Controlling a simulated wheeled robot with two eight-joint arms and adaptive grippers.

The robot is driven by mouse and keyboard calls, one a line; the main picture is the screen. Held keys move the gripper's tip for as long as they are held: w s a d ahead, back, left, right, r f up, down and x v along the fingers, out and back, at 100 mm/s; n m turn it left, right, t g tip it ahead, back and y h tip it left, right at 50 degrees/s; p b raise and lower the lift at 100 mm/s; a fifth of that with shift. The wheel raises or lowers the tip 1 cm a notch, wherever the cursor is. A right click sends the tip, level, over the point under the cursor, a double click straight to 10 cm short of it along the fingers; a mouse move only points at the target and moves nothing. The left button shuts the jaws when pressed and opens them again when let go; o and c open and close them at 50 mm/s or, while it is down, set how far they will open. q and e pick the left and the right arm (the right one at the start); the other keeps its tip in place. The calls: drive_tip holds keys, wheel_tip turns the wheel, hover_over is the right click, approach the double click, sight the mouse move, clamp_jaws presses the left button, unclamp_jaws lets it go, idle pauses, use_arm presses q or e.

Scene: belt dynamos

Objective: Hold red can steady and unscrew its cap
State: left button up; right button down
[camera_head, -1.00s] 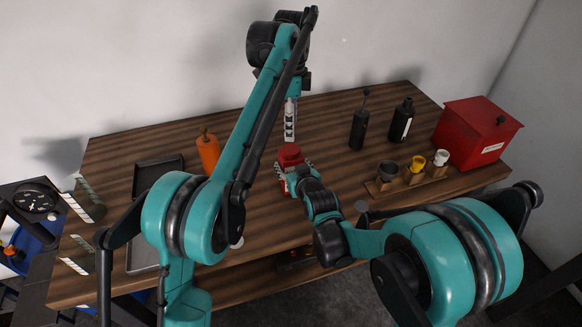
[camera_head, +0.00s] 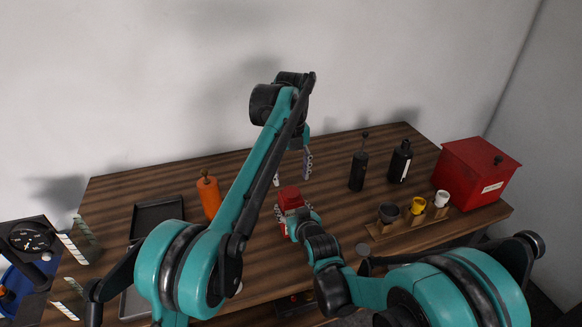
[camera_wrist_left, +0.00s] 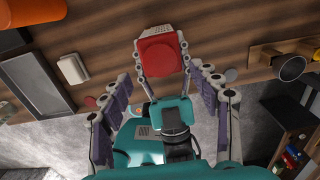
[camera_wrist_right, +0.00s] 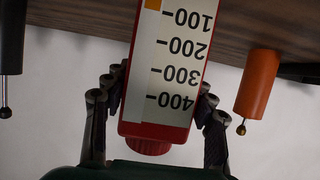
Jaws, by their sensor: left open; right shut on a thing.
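The red can (camera_head: 291,197) is held over the front middle of the table. Its white label with measuring marks (camera_wrist_right: 175,70) shows in the right wrist view, and the red cap (camera_wrist_right: 150,146) is on it. My right gripper (camera_head: 284,219) is shut on the can's body, with a finger on either side. My left gripper (camera_head: 293,171) is above and behind the can, open and empty. In the left wrist view the can's red top (camera_wrist_left: 160,55) lies between and beyond the open left fingers, apart from them.
An orange bottle (camera_head: 209,195) and a dark tray (camera_head: 157,216) are to the left. Two dark bottles (camera_head: 358,171) (camera_head: 401,160) and a red box (camera_head: 477,172) stand at right. A wooden rack (camera_head: 397,226) with small cups is in front of them.

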sight(291, 192)
use_arm(q)
drive_tip(key=shift+f, duration=2.75)
